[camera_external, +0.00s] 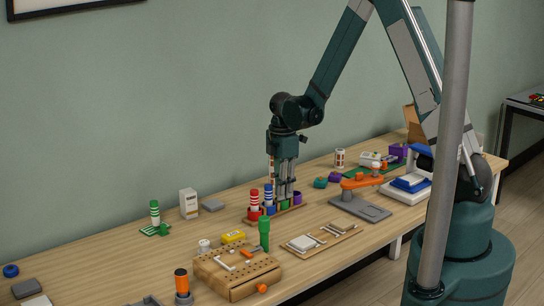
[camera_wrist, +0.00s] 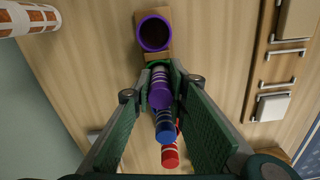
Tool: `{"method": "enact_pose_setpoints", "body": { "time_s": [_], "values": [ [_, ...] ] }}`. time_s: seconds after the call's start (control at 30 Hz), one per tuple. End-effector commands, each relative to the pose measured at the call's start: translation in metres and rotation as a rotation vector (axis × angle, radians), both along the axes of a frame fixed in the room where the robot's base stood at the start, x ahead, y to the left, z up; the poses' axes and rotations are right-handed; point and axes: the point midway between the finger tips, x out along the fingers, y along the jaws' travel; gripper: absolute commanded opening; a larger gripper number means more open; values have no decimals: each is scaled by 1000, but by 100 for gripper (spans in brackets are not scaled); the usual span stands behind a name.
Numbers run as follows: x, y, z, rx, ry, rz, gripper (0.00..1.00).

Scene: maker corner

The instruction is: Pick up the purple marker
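The purple marker (camera_wrist: 160,92) stands upright in a green cup (camera_wrist: 150,68) of the marker holder, seen from above in the wrist view. My gripper (camera_wrist: 160,88) is open, with one green-padded finger on each side of the marker and a gap on both sides. In the external view my gripper (camera_external: 285,192) points down over the marker holder (camera_external: 279,212), and its fingers hide the purple marker there. An empty purple cup (camera_wrist: 154,32) is at one end of the holder.
A blue marker (camera_wrist: 165,126) and a red marker (camera_wrist: 170,154) stand in the same row, close to my fingers. A tool tray (camera_external: 322,239) lies in front of the holder. An orange-armed device (camera_external: 361,205) stands to the right. The table behind the holder is mostly clear.

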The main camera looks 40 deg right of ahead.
Motion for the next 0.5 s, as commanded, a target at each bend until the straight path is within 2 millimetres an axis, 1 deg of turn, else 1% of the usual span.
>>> {"method": "enact_pose_setpoints", "body": {
  "time_s": [0.33,0.5],
  "values": [
    [0,0,0,0,0,0,6],
    [0,0,5,0,0,0,6]
  ]
}}
